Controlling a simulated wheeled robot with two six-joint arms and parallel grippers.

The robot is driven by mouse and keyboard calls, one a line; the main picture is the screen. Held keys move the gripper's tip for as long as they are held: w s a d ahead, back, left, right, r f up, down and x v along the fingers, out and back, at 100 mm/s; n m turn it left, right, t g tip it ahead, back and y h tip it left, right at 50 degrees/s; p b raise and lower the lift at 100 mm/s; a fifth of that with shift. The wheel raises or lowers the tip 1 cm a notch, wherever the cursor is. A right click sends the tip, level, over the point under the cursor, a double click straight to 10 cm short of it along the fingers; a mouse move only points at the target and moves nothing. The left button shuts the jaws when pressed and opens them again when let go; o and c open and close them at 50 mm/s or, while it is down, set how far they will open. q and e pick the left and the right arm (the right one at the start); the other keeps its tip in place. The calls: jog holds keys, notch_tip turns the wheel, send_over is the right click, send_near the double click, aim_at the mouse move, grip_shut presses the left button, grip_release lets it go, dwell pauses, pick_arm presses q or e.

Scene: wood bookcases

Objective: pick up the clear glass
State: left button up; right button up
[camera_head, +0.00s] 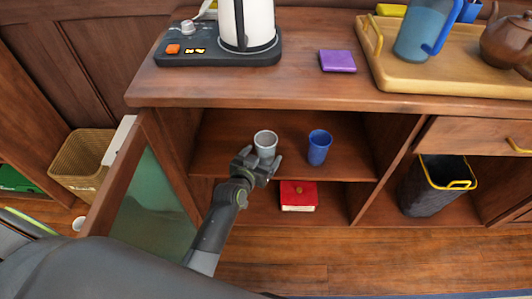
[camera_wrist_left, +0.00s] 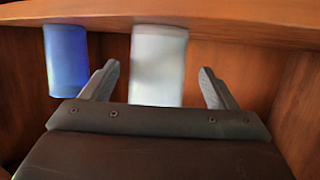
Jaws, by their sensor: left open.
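The clear glass (camera_head: 265,139) looks pale grey and stands upright on the upper shelf inside the open cabinet. My left gripper (camera_head: 262,160) is at the front of the glass, with its fingers open. In the left wrist view the glass (camera_wrist_left: 158,60) shows between the two spread fingers of my left gripper (camera_wrist_left: 158,72), with a gap to each finger. I cannot tell how far the fingers reach along its sides. The glass's lower part is partly hidden by the gripper in the head view. My right gripper is not in view.
A blue cup (camera_head: 319,147) stands close on the right of the glass; it also shows in the wrist view (camera_wrist_left: 66,60). The countertop (camera_head: 300,88) overhangs the shelf. A red book (camera_head: 298,194) lies below. The open cabinet door (camera_head: 150,215) is left of my arm.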

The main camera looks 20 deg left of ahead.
aim_at(262, 157)
pick_arm(q)
jog(key=shift+f+x, duration=0.2)
jog(key=shift+x, duration=1.35)
jog(key=shift+s+d, duration=0.1)
jog(key=shift+d, duration=0.05)
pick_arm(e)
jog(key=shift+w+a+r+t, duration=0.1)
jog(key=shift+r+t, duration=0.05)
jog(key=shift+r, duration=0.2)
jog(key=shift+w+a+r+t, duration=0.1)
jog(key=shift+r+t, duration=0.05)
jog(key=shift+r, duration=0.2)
pick_arm(q)
jog(key=c, duration=1.2)
